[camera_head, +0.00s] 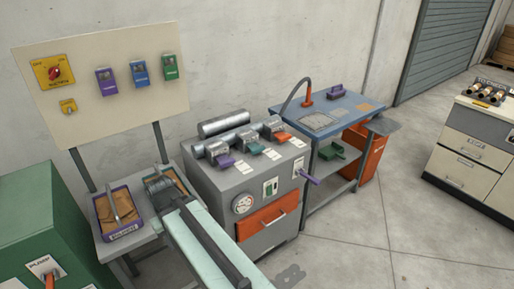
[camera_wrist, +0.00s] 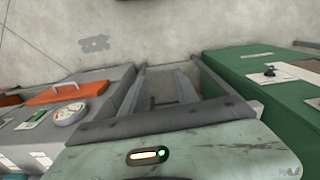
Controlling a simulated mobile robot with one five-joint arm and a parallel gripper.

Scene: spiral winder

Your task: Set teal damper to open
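A grey machine (camera_head: 222,182) stands in the middle of the head view. Three dampers with coloured tabs sit along its top: a purple one (camera_head: 226,161), a green-teal one (camera_head: 256,149) and an orange one (camera_head: 283,137). The green-teal tab is the middle one and best matches the teal damper. It sticks out toward the front, with a small white label beside it. The label is too small to read, so I cannot tell its setting. The wrist view shows the machine's side with its gauge (camera_wrist: 70,114), not the dampers.
A green cabinet (camera_head: 45,225) stands at the left. A blue-topped bench (camera_head: 345,110) is right of the machine. A purple handle (camera_head: 309,179) juts from the machine's right side. A purple tray (camera_head: 125,236) sits at the left. Open floor (camera_head: 370,235) lies front right.

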